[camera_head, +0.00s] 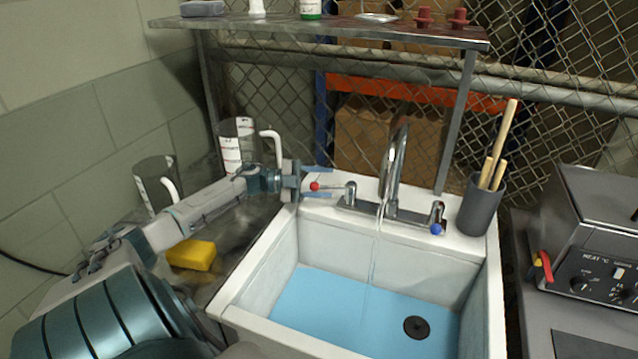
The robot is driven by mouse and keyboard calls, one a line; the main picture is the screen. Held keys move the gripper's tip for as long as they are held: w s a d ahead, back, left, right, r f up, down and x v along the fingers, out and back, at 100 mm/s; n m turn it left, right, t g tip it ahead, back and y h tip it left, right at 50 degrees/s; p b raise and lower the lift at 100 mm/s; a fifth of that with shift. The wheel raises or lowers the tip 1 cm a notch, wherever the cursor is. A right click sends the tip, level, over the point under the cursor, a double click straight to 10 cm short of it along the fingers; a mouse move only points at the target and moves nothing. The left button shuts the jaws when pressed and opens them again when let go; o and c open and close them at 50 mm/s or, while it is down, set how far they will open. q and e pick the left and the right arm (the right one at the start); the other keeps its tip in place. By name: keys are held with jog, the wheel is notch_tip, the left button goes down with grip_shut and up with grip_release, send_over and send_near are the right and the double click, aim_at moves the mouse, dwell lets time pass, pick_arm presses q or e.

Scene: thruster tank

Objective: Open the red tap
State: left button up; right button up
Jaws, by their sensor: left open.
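The red tap (315,186) is a lever with a red ball end, on the left of the chrome faucet (393,170) at the back of the white sink (489,300). My left gripper (318,181) comes in from the left and is open. Its two blue fingers show above and below the red ball, which appears between them; I cannot tell whether they touch it. The blue-ended tap (436,228) is on the right of the faucet. A thin stream of water runs from the spout into the blue water below. My right gripper is not in view.
A yellow sponge (191,255) and clear jugs (237,150) are left of the sink, close to my left arm. A grey holder (481,207) with wooden handles stands at the sink's back right corner. A shelf (330,27) spans above the faucet. A metal heating unit (590,245) is at right.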

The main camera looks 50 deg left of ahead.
pick_arm(q)
jog(key=shift+a+r, duration=0.1)
jog(key=shift+r, duration=0.65)
jog(key=s+d+r+p, duration=0.2)
jog(key=s+d+p, duration=0.5)
jog(key=s+d, duration=0.4)
jog(key=shift+s+p, duration=0.3)
jog(key=shift+p, duration=0.05)
jog(key=shift+d, duration=0.1)
